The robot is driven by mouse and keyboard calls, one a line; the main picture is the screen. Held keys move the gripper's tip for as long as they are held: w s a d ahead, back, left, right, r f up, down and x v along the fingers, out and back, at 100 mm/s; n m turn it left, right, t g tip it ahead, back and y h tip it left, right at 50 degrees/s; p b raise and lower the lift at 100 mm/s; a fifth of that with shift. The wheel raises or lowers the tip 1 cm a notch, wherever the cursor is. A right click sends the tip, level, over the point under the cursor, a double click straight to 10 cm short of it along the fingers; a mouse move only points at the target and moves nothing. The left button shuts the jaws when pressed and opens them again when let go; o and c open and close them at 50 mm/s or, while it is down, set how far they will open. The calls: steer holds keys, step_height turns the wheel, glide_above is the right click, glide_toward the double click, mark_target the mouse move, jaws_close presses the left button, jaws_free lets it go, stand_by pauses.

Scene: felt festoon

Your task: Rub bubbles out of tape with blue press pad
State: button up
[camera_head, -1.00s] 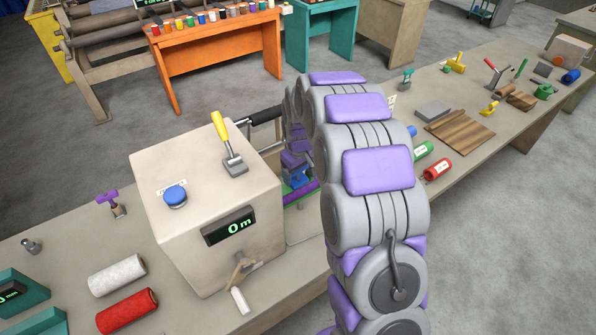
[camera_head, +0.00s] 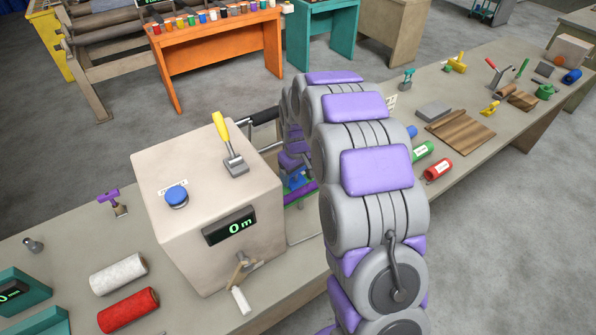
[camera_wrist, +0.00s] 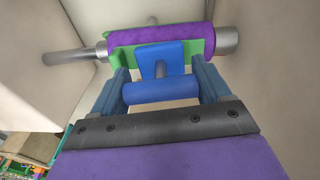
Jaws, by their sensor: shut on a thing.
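My gripper (camera_wrist: 160,72) is shut on the blue press pad (camera_wrist: 158,93), with its blue fingers at either end of the pad's round handle. The pad's flat blue face lies against or very close to the purple roll (camera_wrist: 160,34) in the wrist view; I cannot tell whether they touch. Green tape (camera_wrist: 128,56) shows on the roll around the pad. The part behind the pad is hidden, and bubbles are not visible. In the head view my arm mostly hides this spot; only a bit of the purple roll (camera_head: 301,194) shows beside the beige machine.
The beige machine (camera_head: 180,232) with a yellow lever (camera_head: 221,128), blue button (camera_head: 176,196) and "0 m" display (camera_head: 230,227) stands left of my arm. White (camera_head: 118,274) and red (camera_head: 128,311) rolls lie at its left. A wooden board (camera_head: 460,135) lies right.

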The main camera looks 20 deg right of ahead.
steer(key=shift+w+d, duration=0.1)
steer(key=shift+w+d, duration=0.25)
steer(key=shift+d, duration=0.6)
steer(key=shift+c, duration=0.4)
steer(key=shift+a, duration=0.15)
steer(key=shift+s+a, duration=0.4)
steer(key=shift+a, duration=0.45)
steer(key=shift+w+d, duration=0.1)
steer(key=shift+w+d+p, duration=0.3)
steer(key=shift+d, duration=0.6)
steer(key=shift+s+a, duration=0.2)
steer(key=shift+a, duration=0.2)
